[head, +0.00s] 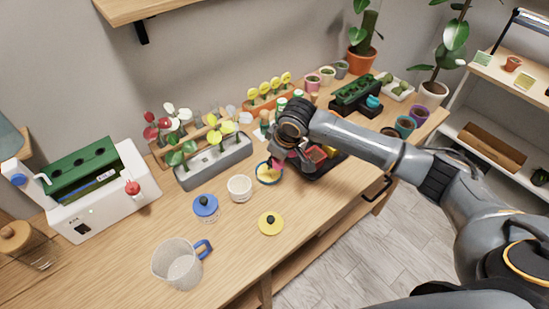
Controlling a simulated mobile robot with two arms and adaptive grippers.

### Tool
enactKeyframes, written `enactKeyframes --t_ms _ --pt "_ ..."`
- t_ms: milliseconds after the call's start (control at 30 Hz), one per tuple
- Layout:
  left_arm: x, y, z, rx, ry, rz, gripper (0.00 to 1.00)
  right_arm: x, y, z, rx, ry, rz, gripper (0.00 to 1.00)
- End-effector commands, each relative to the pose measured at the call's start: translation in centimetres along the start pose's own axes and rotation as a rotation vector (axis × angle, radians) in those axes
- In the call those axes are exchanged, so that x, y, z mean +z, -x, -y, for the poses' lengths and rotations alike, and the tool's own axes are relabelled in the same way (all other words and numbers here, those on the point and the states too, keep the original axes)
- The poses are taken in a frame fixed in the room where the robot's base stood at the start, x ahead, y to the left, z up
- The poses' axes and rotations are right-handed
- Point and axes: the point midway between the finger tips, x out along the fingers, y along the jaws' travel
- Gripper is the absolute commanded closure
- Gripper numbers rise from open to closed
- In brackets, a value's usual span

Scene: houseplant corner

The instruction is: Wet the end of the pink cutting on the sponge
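My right gripper (284,160) reaches in from the right and points down at the middle of the table. A small pink piece, which looks like the pink cutting (277,168), shows at its fingertips, and the fingers appear closed on it. Most of the cutting is hidden by the gripper. Just below and left is a small round dish with a blue rim and a yellow inside, which looks like the sponge (266,174). The pink piece is over or at its right side; I cannot tell whether they touch. My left gripper is not in view.
A grey planter (214,165) with flowers is behind. A dark tray (326,164) sits under my arm. The front table is mostly free.

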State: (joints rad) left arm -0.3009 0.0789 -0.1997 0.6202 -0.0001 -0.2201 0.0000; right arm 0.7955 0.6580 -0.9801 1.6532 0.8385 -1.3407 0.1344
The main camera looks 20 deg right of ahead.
Motion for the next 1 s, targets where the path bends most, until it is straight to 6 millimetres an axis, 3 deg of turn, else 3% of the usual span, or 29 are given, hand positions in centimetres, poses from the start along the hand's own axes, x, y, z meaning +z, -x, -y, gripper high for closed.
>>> enactKeyframes --t_ms 1000 --pt "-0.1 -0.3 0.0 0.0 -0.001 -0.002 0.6 0.4 -1.1 0.1 0.0 0.0 0.001 1.0"
